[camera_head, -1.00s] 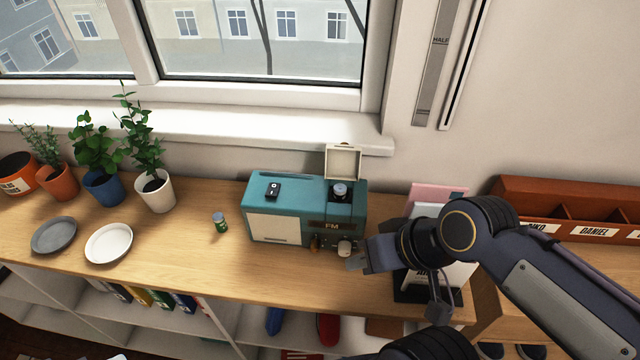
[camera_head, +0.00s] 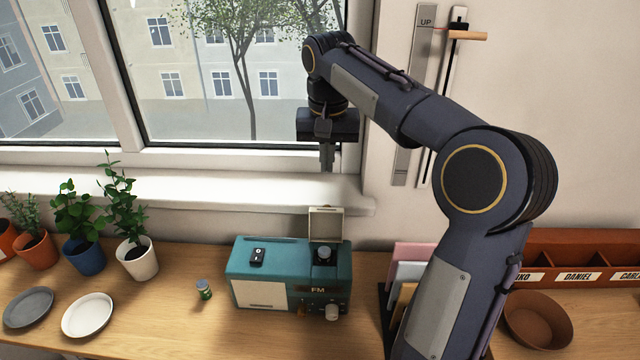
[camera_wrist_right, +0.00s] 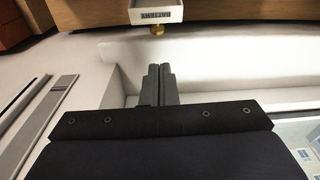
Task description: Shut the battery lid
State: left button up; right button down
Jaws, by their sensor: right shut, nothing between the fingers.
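A teal radio (camera_head: 290,275) marked FM stands on the wooden counter. Its cream battery lid (camera_head: 325,225) is open, standing upright at the back of the radio's right part. A round, light-topped battery (camera_head: 323,252) shows in the bay in front of the lid. My right gripper (camera_head: 327,165) is shut and empty, pointing down, above and behind the lid by the window. In the right wrist view, the shut fingers (camera_wrist_right: 159,72) lie just below the lid (camera_wrist_right: 155,12), which bears the word BATTERY; they look apart from it. My left gripper is not in view.
A small green can (camera_head: 204,290) stands left of the radio, with a white plate (camera_head: 88,314) and a grey plate (camera_head: 28,307) farther left. Potted plants (camera_head: 138,258) line the back left. Upright folders (camera_head: 408,270) and a brown bowl (camera_head: 538,320) are at right.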

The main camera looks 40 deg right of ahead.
aim_at(326, 223)
jog(key=f, duration=0.9)
jog(key=shift+w+d+f+b, duration=0.2)
jog(key=shift+w+f+b, duration=0.1)
jog(key=shift+w, duration=0.05)
jog(key=shift+s+a+r+t+b, duration=0.2)
jog(key=shift+r+t+b, duration=0.1)
jog(key=shift+b, duration=0.35)
jog(key=shift+h, duration=0.3)
